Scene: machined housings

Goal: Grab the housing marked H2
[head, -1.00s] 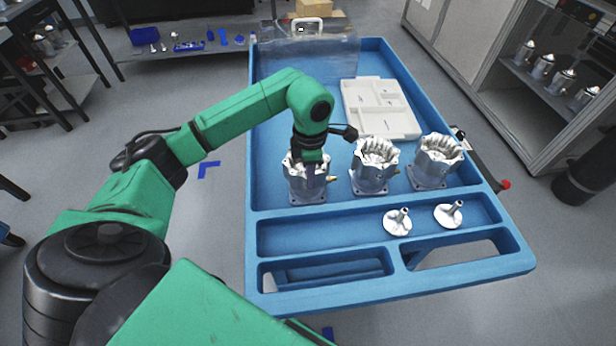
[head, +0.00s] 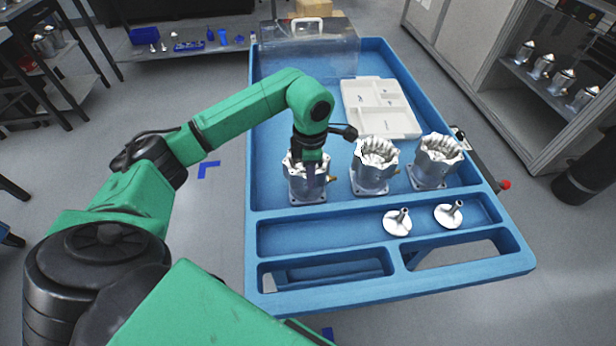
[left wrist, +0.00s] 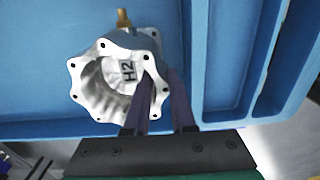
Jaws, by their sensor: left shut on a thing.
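The housing marked H2 (head: 306,184) is a silver machined casting with a scalloped rim, standing upright at the left of a row of three on the blue cart. In the left wrist view the housing (left wrist: 92,78) shows its open top, the H2 label inside and a brass fitting on its side. My left gripper (head: 309,165) points down over it. In the left wrist view the gripper's fingers (left wrist: 160,100) are closed on the housing's wall, one inside the rim and one outside. My right gripper is not in view.
Two more housings, one in the middle (head: 374,165) and one at the right (head: 436,162), stand beside H2. Two silver funnel-shaped parts (head: 397,222) lie in the front trough. A white divided tray (head: 380,108) lies behind the housings. The blue cart (head: 290,231) has raised edges.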

